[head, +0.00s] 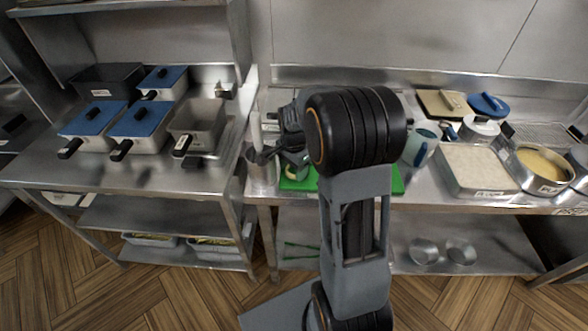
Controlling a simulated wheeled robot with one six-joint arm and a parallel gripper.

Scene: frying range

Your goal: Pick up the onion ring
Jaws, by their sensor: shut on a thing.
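The onion ring (291,173) is a small pale yellow shape low over the left end of the green cutting board (298,184), mostly hidden. My gripper (296,160) is at the onion ring, shut on it, pointing down beside the dark elbow of my arm. The fingertips are small and partly covered, so I cannot tell whether the ring touches the board. My arm hides the middle of the board.
A steel pot with dark utensils (262,167) stands close left of the board. A white breading tray (476,168) and a pan of yellow liquid (541,168) stand right.

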